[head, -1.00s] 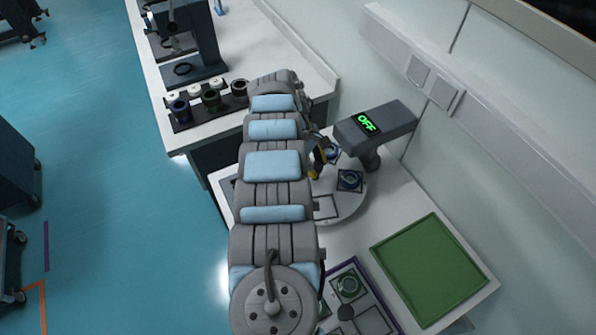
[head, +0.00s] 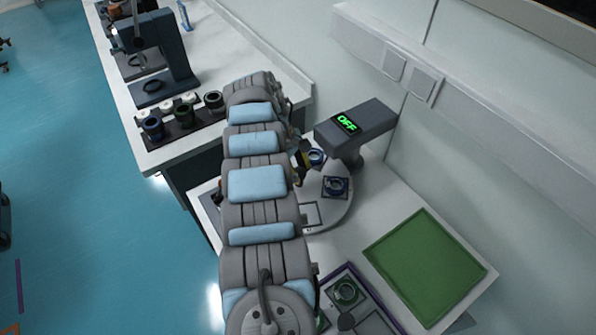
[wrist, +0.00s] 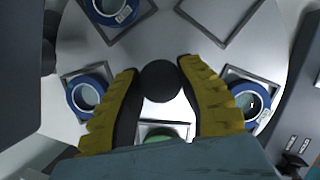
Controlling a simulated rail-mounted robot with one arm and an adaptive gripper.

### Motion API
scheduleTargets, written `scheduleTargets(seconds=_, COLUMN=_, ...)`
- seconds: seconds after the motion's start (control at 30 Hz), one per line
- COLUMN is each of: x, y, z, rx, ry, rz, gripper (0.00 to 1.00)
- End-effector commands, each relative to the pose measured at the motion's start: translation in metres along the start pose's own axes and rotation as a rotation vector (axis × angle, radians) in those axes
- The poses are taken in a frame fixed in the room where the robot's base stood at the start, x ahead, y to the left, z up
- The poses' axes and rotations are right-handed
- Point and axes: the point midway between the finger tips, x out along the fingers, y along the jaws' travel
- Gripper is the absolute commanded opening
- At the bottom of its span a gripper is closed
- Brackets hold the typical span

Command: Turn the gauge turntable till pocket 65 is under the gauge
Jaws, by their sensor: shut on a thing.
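The white turntable (head: 338,214) carries square pockets and is partly hidden by my arm in the head view. The dark gauge (head: 362,124) overhangs its far edge, with a green display (head: 346,124) reading OFF. In the wrist view, my gripper (wrist: 158,76) has its yellow fingers on either side of a black round knob (wrist: 160,82) and is shut on it. Blue rings sit in pockets at the left (wrist: 86,96), top (wrist: 112,10) and right (wrist: 247,101). A green item (wrist: 163,132) is partly hidden below the knob. One pocket (wrist: 222,14) looks empty. Pocket numbers are not readable.
A green mat (head: 425,268) lies right of the turntable. A purple-edged tray (head: 355,300) with a green ring is in front. A dark rack (head: 185,125) of spools stands on the left bench. A wall rail (head: 400,60) runs behind.

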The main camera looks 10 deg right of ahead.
Motion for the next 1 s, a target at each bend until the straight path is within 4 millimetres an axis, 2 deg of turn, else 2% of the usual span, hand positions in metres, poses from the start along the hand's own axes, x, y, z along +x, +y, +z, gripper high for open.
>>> scheduleTargets(seconds=0.03, x=0.002, y=0.000, z=0.000, rx=0.000, ry=0.000, rz=-0.001, gripper=0.44)
scheduleTargets(seconds=0.1, x=0.002, y=0.000, z=0.000, rx=0.000, ry=0.000, rz=-0.001, gripper=0.64)
scheduleTargets(seconds=0.13, x=0.002, y=0.000, z=0.000, rx=0.000, ry=0.000, rz=-0.001, gripper=0.67)
scheduleTargets(seconds=0.63, x=-0.004, y=0.001, z=0.001, rx=0.000, ry=0.000, rz=0.001, gripper=0.67)
scheduleTargets(seconds=0.87, x=-0.015, y=0.000, z=0.006, rx=-0.001, ry=-0.001, rz=0.000, gripper=0.67)
scheduleTargets(seconds=1.0, x=-0.028, y=0.001, z=0.011, rx=0.001, ry=0.003, rz=0.003, gripper=0.67)
